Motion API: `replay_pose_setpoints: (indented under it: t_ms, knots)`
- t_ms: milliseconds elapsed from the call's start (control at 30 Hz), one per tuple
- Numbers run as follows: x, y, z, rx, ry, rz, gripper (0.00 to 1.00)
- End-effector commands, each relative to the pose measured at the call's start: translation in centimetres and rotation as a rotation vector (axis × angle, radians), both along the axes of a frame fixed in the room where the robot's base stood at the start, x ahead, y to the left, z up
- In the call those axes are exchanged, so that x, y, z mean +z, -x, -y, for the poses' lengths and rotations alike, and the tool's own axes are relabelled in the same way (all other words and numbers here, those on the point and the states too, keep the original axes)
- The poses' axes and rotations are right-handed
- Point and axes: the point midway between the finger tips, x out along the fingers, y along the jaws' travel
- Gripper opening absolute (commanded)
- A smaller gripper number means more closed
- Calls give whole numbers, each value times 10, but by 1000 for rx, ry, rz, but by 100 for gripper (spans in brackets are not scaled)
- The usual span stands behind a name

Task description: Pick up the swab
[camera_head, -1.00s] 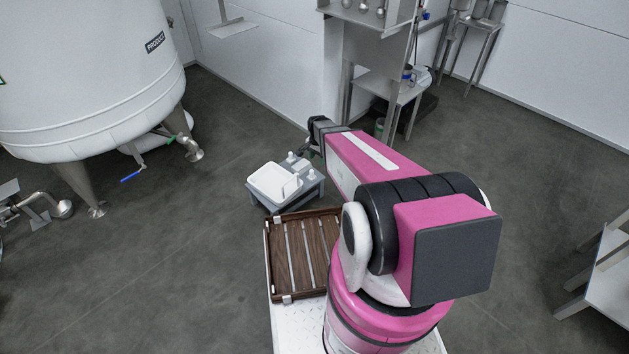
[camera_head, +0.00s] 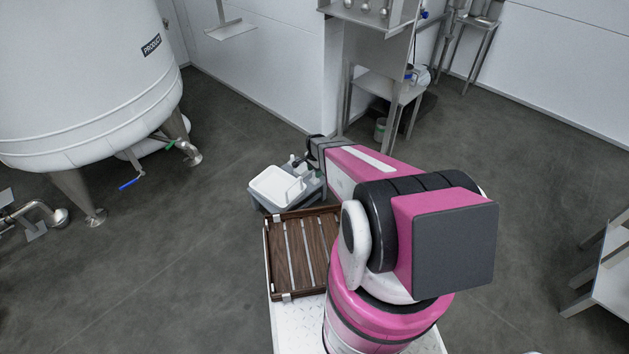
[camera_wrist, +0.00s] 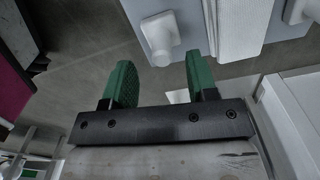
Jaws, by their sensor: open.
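My gripper (camera_wrist: 161,74) is open, with two green fingers spread apart and nothing between their tips. Just beyond the fingers, a white knobbed piece (camera_wrist: 158,36) hangs over the edge of a grey surface in the wrist view. I cannot make out a swab for certain. In the head view, a small grey stand (camera_head: 262,202) carries a white tray (camera_head: 271,187) and small white items (camera_head: 297,162) at its back. My wrist is low beside the stand's back right, and my gripper's fingers are hidden there.
A slatted brown wooden tray (camera_head: 290,262) lies in front of the stand. A large white tank (camera_head: 80,85) stands at the left. A steel table (camera_head: 385,88) stands behind my arm.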

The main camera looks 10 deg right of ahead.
Motion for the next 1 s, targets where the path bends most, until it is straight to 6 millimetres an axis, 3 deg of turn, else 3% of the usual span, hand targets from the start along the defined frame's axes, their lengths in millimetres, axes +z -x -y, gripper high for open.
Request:
replay_pose_setpoints:
  t_ms: [200,467,500,667,1000]
  knots:
    - [-33,-3,-1,0,0,-1,53]
    - [-37,-2,-1,0,0,0,53]
    - [-37,-2,-1,0,0,0,50]
    - [-37,-2,-1,0,0,0,0]
    - [-36,-2,-1,0,0,0,0]
